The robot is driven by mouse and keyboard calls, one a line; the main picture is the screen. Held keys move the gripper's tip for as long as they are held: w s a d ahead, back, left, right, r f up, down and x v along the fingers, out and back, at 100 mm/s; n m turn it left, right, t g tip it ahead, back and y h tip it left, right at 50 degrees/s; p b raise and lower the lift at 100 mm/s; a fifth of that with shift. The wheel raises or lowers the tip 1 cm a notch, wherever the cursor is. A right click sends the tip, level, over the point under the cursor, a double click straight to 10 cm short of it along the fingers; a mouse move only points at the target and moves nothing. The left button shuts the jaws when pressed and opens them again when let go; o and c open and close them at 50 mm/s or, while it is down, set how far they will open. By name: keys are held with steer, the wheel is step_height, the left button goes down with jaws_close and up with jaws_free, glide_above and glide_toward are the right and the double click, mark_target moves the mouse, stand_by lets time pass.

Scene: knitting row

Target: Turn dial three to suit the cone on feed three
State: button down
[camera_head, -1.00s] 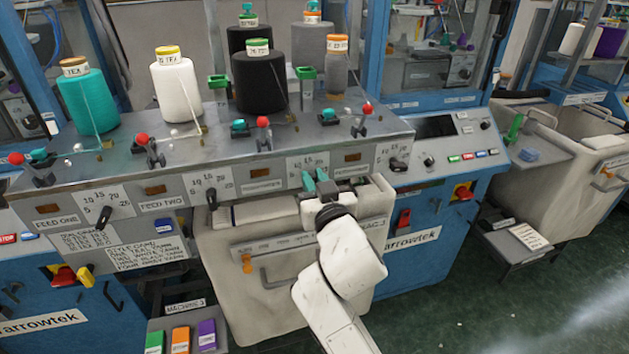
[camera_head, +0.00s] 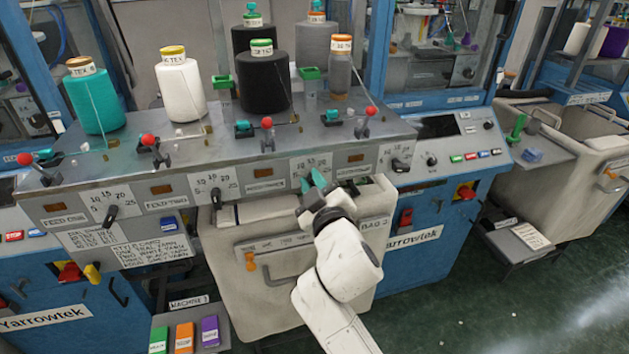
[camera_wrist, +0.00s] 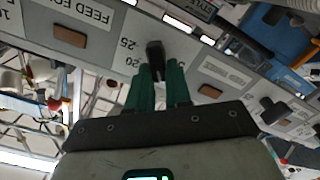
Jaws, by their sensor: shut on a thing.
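Dial three is a dark knob (camera_wrist: 154,52) under a white scale plate (camera_head: 318,162) on the machine's grey front panel. The scale numbers 20 and 25 show beside it in the wrist view; the number it points to cannot be made out. My gripper (camera_head: 314,182), with green fingertips, is shut on this knob; it also shows in the wrist view (camera_wrist: 157,76). In the head view the fingers hide the knob. The black cone (camera_head: 263,84) on feed three stands upright with a green-topped label band (camera_head: 262,47), too small to read surely.
Dial one (camera_head: 111,215), dial two (camera_head: 216,198) and dial four (camera_head: 400,165) sit along the same panel. A style card (camera_head: 150,246) hangs at the left front. A pale bin (camera_head: 290,285) stands below my gripper. Teal (camera_head: 97,103) and white cones (camera_head: 182,88) stand on top.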

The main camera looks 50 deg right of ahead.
steer(key=shift+f+n, duration=0.1)
steer(key=shift+n, duration=0.3)
steer(key=c, duration=1.1)
jaws_free()
steer(key=shift+s+a+f, duration=0.1)
steer(key=shift+s+a, duration=0.25)
steer(key=shift+s, duration=0.05)
steer(key=shift+b+v, duration=1.4)
steer(key=shift+v, duration=3.5)
